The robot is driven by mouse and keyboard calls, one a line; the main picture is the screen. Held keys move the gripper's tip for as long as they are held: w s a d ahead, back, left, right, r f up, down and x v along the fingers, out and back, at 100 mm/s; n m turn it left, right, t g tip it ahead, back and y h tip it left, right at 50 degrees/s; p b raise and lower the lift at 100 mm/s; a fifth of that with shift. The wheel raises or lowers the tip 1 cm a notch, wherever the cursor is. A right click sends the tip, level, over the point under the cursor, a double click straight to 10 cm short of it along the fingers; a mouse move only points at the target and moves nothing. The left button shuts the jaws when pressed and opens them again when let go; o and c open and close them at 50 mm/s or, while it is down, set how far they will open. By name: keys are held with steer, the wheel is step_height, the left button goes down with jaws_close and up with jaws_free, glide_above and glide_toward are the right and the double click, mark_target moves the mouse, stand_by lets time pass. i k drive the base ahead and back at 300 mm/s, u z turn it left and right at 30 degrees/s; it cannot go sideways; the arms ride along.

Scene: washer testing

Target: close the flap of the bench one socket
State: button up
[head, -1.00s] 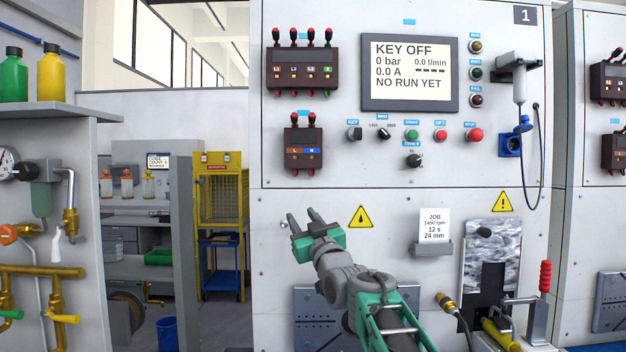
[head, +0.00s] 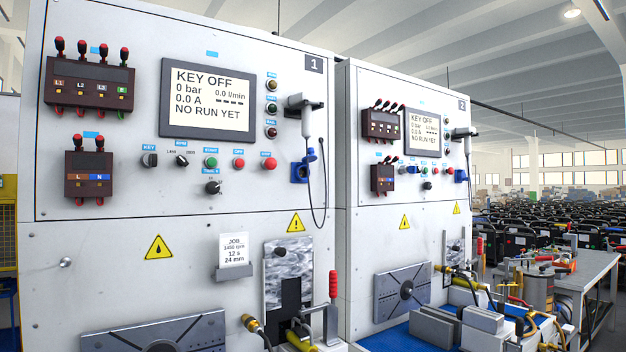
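The bench one socket (head: 299,172) is a blue outlet on the right side of the panel marked 1, below the grey holder with the hand-held probe. Its blue flap (head: 310,155) stands out at the upper right of the socket and looks raised. The socket face is too small to see in detail. My gripper is outside the head view, so its distance from the flap does not show.
A grey cable (head: 323,200) from the probe (head: 307,118) hangs in a loop just right of the socket. Below are a job card holder (head: 234,272) and a red-handled clamp (head: 333,287). Bench two (head: 405,180) stands to the right.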

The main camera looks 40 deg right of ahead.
mark_target(312, 158)
steer(key=z, duration=1.85)
steer(key=k, duration=0.45)
steer(key=u, duration=0.65)
steer(key=i, duration=0.5)
steer(key=k, duration=0.5)
steer(key=z, duration=1.65)
steer(key=i, duration=1.35)
steer(key=u, duration=1.7)
